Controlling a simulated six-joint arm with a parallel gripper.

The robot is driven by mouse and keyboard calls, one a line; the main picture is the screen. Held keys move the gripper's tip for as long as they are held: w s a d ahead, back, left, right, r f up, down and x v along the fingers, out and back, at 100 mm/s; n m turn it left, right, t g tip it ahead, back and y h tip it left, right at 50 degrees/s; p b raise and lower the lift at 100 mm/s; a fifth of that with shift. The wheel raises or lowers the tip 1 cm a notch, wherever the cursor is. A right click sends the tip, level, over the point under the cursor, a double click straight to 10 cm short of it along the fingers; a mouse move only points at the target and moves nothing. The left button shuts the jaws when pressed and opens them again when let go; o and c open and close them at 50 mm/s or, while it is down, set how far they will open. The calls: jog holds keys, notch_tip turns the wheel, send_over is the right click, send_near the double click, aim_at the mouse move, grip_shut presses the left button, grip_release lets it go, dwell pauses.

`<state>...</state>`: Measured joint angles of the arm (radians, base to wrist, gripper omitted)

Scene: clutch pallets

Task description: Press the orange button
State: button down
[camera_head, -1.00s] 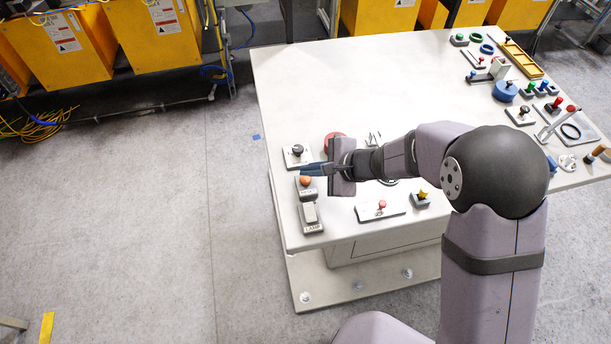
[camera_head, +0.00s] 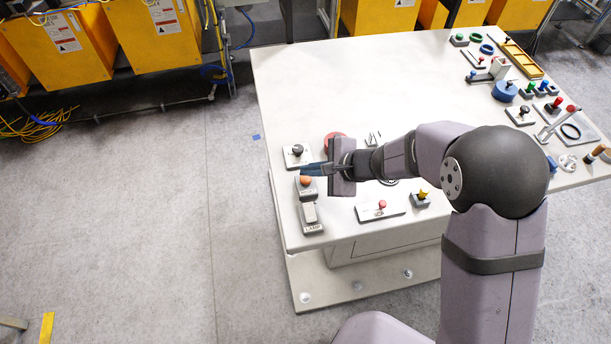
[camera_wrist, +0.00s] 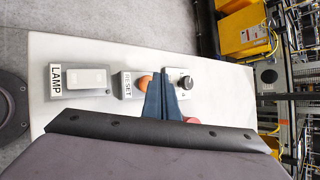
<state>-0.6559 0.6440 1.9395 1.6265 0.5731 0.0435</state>
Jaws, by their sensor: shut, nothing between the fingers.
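The orange button (camera_head: 305,181) is a round dome on a small grey box (camera_head: 309,192) at the left edge of the table. In the wrist view the orange button (camera_wrist: 144,82) sits on a box labelled RESET, partly covered by a finger. My gripper (camera_head: 304,170) is shut and empty, its blue fingers pointing left just beside and above the button in the head view. In the wrist view my gripper (camera_wrist: 163,80) has its tips between the orange button and a dark knob. I cannot tell whether the fingers touch the button.
A LAMP rocker switch (camera_head: 311,213) stands in front of the button box. A plate with a black knob (camera_head: 297,150) is behind it. A red round thing (camera_head: 334,140) lies partly behind my gripper. Several other controls fill the right side; the table's middle back is clear.

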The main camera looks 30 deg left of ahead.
aim_at(310, 180)
jog(key=shift+f+b, duration=0.85)
jog(key=shift+b, duration=0.35)
dwell(0.7)
jog(key=shift+r, duration=0.2)
jog(key=shift+r+p, duration=0.55)
jog(key=shift+r, duration=0.1)
jog(key=shift+r, duration=0.1)
notch_tip(310, 180, up, 6)
jog(key=p, duration=0.4)
dwell(0.6)
